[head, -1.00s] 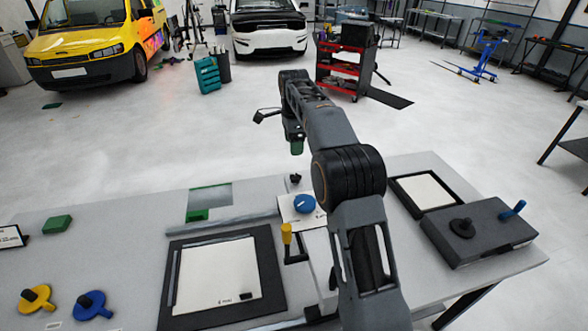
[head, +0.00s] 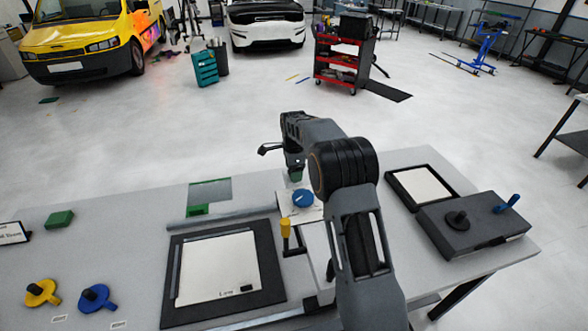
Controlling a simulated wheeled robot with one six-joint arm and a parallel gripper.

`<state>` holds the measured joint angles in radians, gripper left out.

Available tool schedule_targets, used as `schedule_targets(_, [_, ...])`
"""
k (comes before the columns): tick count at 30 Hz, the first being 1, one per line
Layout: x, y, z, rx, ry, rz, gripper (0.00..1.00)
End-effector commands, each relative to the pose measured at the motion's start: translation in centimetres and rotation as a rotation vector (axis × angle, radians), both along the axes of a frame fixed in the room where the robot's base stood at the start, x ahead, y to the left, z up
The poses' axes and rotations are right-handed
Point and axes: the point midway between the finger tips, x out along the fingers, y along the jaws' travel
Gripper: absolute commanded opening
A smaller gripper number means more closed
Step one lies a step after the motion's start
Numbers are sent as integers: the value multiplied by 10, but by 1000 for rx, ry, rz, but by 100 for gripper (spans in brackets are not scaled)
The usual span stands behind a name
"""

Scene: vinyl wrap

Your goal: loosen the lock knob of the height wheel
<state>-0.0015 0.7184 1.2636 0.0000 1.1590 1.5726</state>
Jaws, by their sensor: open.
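A blue wheel (head: 303,198) with a pale mark on top sits on a white plate (head: 312,213) near the back edge of the bench. I take it for the height wheel. The small black knob just behind it is now hidden by my gripper, so I take that spot as the lock knob's place. My gripper (head: 296,177) points down, its dark green tips low over that spot, just behind the blue wheel. It is open. Whether the tips are around the knob or above it, I cannot tell.
A yellow-handled lever (head: 286,230) stands in front of the wheel. A dark framed board (head: 268,290) lies front left. A grey box (head: 480,240) with a black knob (head: 457,218) and blue lever (head: 508,203) is at right. Green block (head: 59,219) lies far left.

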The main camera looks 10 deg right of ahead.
Motion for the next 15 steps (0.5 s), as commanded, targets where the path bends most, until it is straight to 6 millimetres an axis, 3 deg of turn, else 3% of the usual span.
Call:
schedule_targets(7, [0, 0, -1, 0, 0, 1, 66])
schedule_targets(15, [0, 0, 0, 0, 0, 1, 41])
